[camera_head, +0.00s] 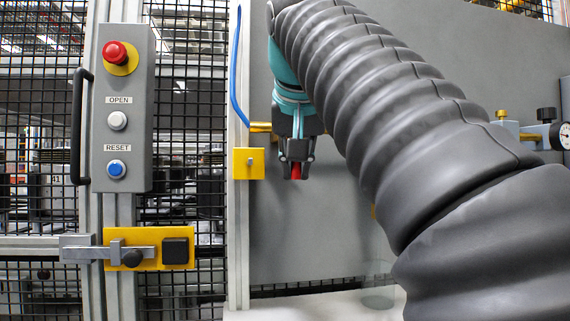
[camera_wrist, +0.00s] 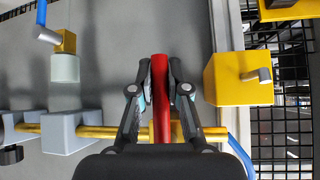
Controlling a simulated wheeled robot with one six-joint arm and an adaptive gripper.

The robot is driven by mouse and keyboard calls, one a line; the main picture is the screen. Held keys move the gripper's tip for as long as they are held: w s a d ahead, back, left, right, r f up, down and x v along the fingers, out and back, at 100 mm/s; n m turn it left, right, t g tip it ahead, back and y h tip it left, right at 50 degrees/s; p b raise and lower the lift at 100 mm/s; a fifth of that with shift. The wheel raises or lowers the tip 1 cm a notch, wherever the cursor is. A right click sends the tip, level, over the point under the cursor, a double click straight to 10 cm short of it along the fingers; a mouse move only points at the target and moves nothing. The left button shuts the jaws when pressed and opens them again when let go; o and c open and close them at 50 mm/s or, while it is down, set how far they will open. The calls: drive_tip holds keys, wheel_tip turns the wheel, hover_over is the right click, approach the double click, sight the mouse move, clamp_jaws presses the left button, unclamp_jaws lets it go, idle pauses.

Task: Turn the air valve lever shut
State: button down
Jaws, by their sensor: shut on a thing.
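The red valve lever (camera_wrist: 160,100) runs up the middle of the wrist view, crossing the brass pipe (camera_wrist: 98,132) at about a right angle. My gripper (camera_wrist: 160,78) has one finger on each side of the lever and is shut on it. In the head view my gripper (camera_head: 296,170) points down in front of the grey panel, with a bit of red lever (camera_head: 296,171) showing between its fingertips. The brass pipe (camera_head: 261,127) shows left of my gripper there.
A yellow block (camera_head: 248,163) sits close left of my gripper, and right in the wrist view (camera_wrist: 228,80). A blue hose (camera_head: 236,80) runs down the post. A gauge (camera_head: 562,135) is at far right. A button box (camera_head: 122,150) stands left.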

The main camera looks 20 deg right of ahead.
drive_tip(key=c, duration=1.1)
unclamp_jaws()
drive_tip(key=shift+c, duration=0.2)
drive_tip(key=v, duration=0.7)
drive_tip(key=shift+s+a+r, duration=0.1)
drive_tip(key=shift+s, duration=0.05)
drive_tip(key=shift+s+a, duration=0.1)
